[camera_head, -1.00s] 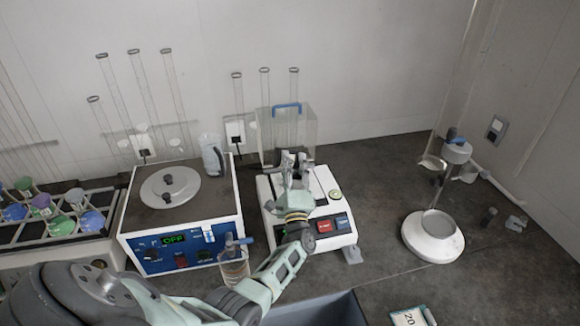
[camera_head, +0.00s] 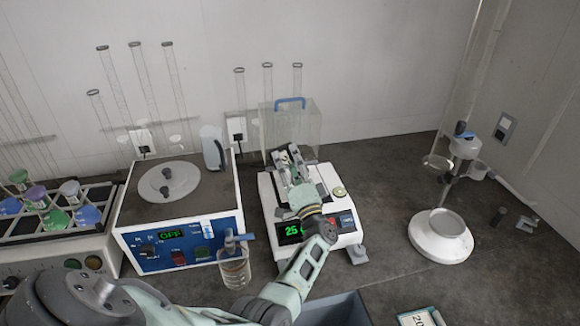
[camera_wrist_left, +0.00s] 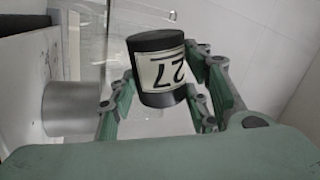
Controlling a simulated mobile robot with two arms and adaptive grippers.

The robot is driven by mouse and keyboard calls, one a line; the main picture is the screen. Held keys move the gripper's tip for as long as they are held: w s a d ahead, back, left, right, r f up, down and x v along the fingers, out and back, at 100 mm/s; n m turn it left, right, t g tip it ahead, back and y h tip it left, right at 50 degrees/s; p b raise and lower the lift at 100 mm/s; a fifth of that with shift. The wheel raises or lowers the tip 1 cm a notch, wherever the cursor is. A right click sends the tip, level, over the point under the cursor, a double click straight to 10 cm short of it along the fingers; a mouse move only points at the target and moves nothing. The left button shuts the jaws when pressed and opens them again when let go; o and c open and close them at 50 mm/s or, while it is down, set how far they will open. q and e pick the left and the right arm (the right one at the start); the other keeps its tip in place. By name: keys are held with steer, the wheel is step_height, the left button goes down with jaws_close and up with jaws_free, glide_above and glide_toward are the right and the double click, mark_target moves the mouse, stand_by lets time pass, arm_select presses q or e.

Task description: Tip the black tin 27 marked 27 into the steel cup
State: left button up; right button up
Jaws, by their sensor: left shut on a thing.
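The black tin 27 (camera_wrist_left: 158,68) is between the fingers of my left gripper (camera_wrist_left: 162,92) in the left wrist view. Its white label shows the 27 upside down, and the tin leans slightly. My left gripper (camera_head: 288,162) is shut on it above the white balance (camera_head: 268,195) in the head view. There the fingers largely hide the tin. The steel cup (camera_wrist_left: 68,108) is left of the tin in the left wrist view, apart from it. I cannot make out the cup in the head view. My right gripper is not in view.
A clear box with a blue handle (camera_head: 291,102) stands behind the balance. A machine with a round lid (camera_head: 170,181) and a clear bottle (camera_head: 234,270) are to the left. A white-based stand (camera_head: 440,237) is on the right. The bench between balance and stand is clear.

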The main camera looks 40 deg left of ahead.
arm_select(q)
steer(key=shift+n+g, duration=0.3)
steer(key=shift+n, duration=0.3)
steer(key=shift+n+g+b, duration=0.3)
steer(key=shift+n+g, duration=0.1)
steer(key=shift+n, duration=0.4)
steer(key=shift+n+g+y, duration=0.3)
steer(key=shift+n+g, duration=0.3)
steer(key=shift+n, duration=0.6)
steer(key=shift+r+n+g, duration=0.15)
steer(key=shift+n+g, duration=0.25)
steer(key=shift+n, duration=0.7)
